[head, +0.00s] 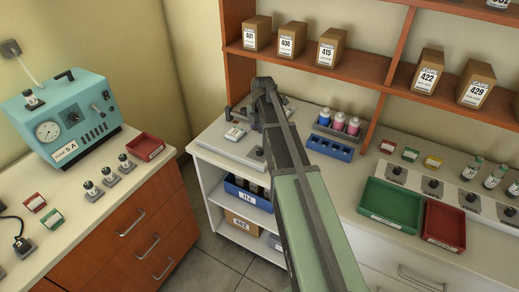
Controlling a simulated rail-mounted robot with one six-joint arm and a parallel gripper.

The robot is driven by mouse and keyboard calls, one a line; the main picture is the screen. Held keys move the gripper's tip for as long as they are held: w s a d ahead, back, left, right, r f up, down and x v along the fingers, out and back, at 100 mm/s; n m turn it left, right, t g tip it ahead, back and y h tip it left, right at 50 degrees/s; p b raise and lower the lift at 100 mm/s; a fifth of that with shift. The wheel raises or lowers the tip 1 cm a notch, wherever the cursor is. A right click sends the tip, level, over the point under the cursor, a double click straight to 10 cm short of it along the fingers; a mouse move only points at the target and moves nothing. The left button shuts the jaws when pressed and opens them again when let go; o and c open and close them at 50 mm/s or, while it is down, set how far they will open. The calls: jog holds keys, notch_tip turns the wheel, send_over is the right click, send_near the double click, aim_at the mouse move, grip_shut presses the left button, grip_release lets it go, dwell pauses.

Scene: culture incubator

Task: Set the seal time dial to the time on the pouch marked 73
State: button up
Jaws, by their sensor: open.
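My gripper (257,122) is at the dark end of my arm, over the grey bench unit (222,146) on the white counter. It points down and is mostly hidden by my own arm; its jaws are open, and I see nothing held in them. A dark round knob (259,153) on the unit shows just below my gripper; I cannot tell whether it is the seal time dial or read any setting. A small white piece (235,133) with a dark patch lies on the unit, left of my gripper. I cannot make out a pouch marked 73.
A blue rack (330,149) stands right of my arm, with several bottles behind it. Green (390,205) and red (444,226) trays lie further right. Shelves with numbered boxes (291,39) rise behind. A teal device (72,112) stands on the left counter.

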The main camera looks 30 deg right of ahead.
aim_at(259, 150)
jog(key=f+b, duration=1.1)
jog(key=shift+w+a, duration=0.15)
jog(key=shift+w, duration=0.1)
jog(key=shift+r, duration=0.15)
jog(key=shift+c, duration=0.3)
jog(key=c, duration=0.9)
